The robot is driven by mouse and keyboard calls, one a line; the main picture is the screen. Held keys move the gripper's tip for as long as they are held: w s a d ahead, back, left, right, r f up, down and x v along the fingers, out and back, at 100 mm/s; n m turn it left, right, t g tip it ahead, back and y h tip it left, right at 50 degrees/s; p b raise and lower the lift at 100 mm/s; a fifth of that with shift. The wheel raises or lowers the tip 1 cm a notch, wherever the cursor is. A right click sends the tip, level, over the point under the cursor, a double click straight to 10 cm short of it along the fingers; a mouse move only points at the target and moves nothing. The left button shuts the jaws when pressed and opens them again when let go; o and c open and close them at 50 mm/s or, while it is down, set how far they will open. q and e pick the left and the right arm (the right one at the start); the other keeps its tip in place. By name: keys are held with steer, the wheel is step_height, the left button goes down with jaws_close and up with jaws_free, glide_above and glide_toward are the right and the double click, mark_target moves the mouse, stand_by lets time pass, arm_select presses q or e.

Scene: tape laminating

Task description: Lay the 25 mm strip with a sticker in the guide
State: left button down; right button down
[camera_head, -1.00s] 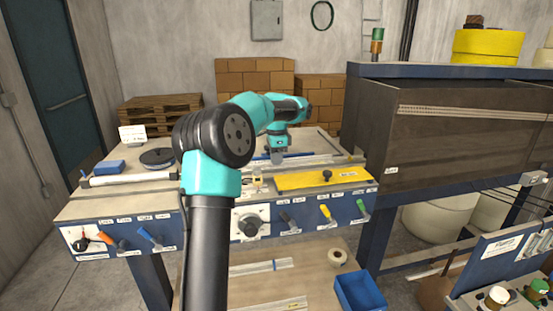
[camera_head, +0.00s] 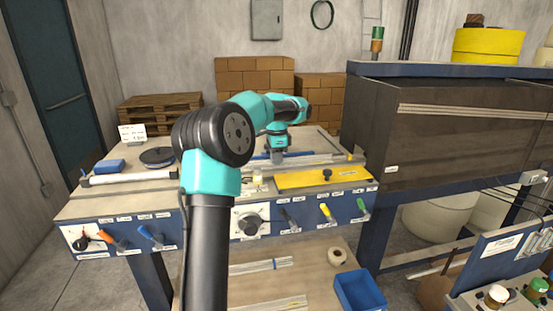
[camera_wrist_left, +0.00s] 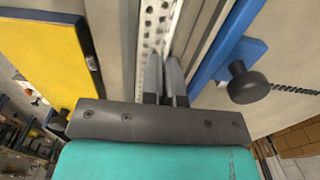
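My left gripper (camera_head: 278,158) points down at the back of the workbench, over the long rails. In the left wrist view its two fingers (camera_wrist_left: 164,80) stand close together with a narrow gap, beside a perforated pale metal strip (camera_wrist_left: 157,22). Whether they grip a strip's edge is too small to tell. The long pale guide rails (camera_head: 315,161) run across the bench under the gripper. I cannot single out the 25 mm strip or its sticker. My right gripper is in neither view.
A yellow plate (camera_head: 310,180) with a black knob lies in front of the rails. A blue bar (camera_wrist_left: 228,58) with a black knob (camera_wrist_left: 248,82) is beside the fingers. A white roll (camera_head: 130,178), black disc (camera_head: 157,156) and blue block (camera_head: 109,166) sit at the left.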

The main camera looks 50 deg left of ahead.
arm_select(q)
steer(key=shift+f, duration=0.15)
steer(key=c, duration=1.3)
jaws_free()
steer(key=shift+r, duration=3.05)
